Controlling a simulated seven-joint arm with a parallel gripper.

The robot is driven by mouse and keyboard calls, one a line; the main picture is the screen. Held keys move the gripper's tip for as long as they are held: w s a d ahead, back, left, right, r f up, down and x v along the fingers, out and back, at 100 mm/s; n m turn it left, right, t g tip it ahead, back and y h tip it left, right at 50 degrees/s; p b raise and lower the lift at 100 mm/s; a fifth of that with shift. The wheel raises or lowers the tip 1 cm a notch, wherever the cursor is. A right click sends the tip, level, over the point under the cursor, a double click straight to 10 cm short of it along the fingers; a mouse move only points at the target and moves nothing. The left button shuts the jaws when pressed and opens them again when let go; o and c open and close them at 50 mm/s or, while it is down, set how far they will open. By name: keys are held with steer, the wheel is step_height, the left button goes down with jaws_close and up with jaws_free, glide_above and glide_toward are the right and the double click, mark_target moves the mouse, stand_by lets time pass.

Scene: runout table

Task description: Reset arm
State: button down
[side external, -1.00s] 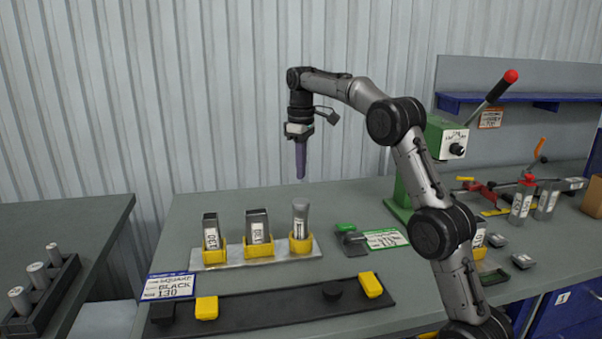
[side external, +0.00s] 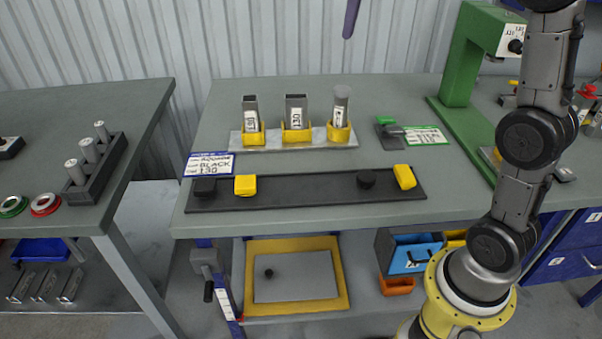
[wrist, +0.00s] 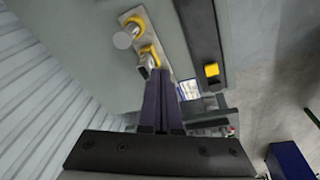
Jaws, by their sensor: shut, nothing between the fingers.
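My gripper (wrist: 162,105) shows in the wrist view with its two long purple fingers side by side, shut and empty. In the side external view only its purple fingertip (side external: 351,20) shows at the top edge, above the table's back; the rest of it is out of frame. The gripper is well above a metal strip (side external: 265,142) with yellow holders. Three grey tubes stand upright in the holders: a left one (side external: 250,112), a middle one (side external: 296,108) and a round right one (side external: 340,105). The gripper touches none of them.
A black strip (side external: 310,187) with yellow and black pieces lies along the front of the table (side external: 390,100). A green press (side external: 466,60) stands at the right. A rack of grey cylinders (side external: 95,165) is on the left table. A green-edged label (side external: 425,135) lies beside a small dark part.

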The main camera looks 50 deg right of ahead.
steer(key=s+a+f+t, duration=0.2)
steer(key=s+a, duration=0.6)
steer(key=s, duration=0.6)
steer(key=s+a+f+m+t, duration=0.1)
steer(key=s+a+f+m, duration=0.1)
steer(key=s+f, duration=0.7)
step_height(320, 180, down, 4)
steer(key=shift+a+f+m+y, duration=0.1)
steer(key=shift+a+m+y, duration=0.25)
steer(key=shift+m, duration=0.25)
